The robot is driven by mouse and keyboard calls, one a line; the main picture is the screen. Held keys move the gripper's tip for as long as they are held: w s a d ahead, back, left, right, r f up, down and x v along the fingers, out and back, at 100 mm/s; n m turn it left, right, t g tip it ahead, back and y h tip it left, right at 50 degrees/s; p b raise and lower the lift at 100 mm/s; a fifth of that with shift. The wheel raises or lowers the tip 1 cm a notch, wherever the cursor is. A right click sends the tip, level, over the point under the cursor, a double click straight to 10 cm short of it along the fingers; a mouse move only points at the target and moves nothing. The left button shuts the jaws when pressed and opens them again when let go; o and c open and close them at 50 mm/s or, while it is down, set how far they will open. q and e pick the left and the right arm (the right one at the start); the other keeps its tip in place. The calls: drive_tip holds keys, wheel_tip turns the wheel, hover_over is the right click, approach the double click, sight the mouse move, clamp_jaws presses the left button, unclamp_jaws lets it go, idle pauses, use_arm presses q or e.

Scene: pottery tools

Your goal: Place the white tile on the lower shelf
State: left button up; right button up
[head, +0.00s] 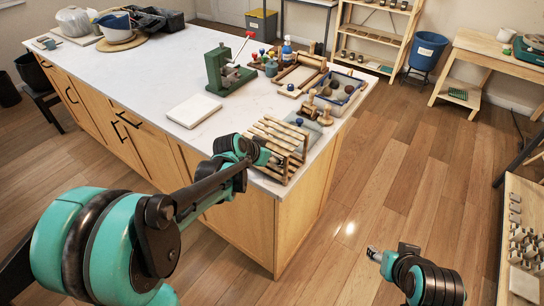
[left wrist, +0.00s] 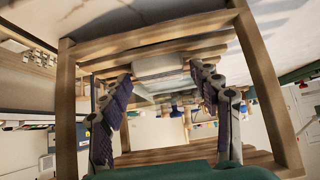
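A square white tile (head: 194,110) lies flat on the white worktop, left of a small slatted wooden rack (head: 273,131) at the near corner. My left gripper (head: 262,153) is at the rack's near left side. In the left wrist view its two fingers (left wrist: 162,80) are spread apart, framed by the rack's wooden bars (left wrist: 66,110). A pale slab (left wrist: 160,65) shows between and beyond the fingertips; I cannot tell what it is or whether they touch it. My right gripper (head: 388,252) is low over the floor, away from the worktop, holding nothing visible.
A green press (head: 226,70) stands behind the tile. Wooden stamps (head: 309,103) and a blue-rimmed tray (head: 340,88) stand behind the rack. A bowl (head: 116,30) sits at the far left. The worktop left of the tile is clear. A tall wooden shelf unit (head: 372,35) stands at the back.

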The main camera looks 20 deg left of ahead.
use_arm(q)
drive_tip(key=shift+r, duration=0.2)
drive_tip(key=p+v, duration=0.5)
drive_tip(key=v, duration=0.7)
drive_tip(key=s+d+f+n+y, duration=0.1)
drive_tip(key=s+n, duration=0.1)
drive_tip(key=s, duration=0.7)
drive_tip(key=s+d+f+n+g+y, duration=0.1)
drive_tip(key=s+n+y, duration=0.1)
drive_tip(key=s, duration=0.7)
drive_tip(key=shift+d+f, duration=0.2)
drive_tip(key=shift+d, duration=0.1)
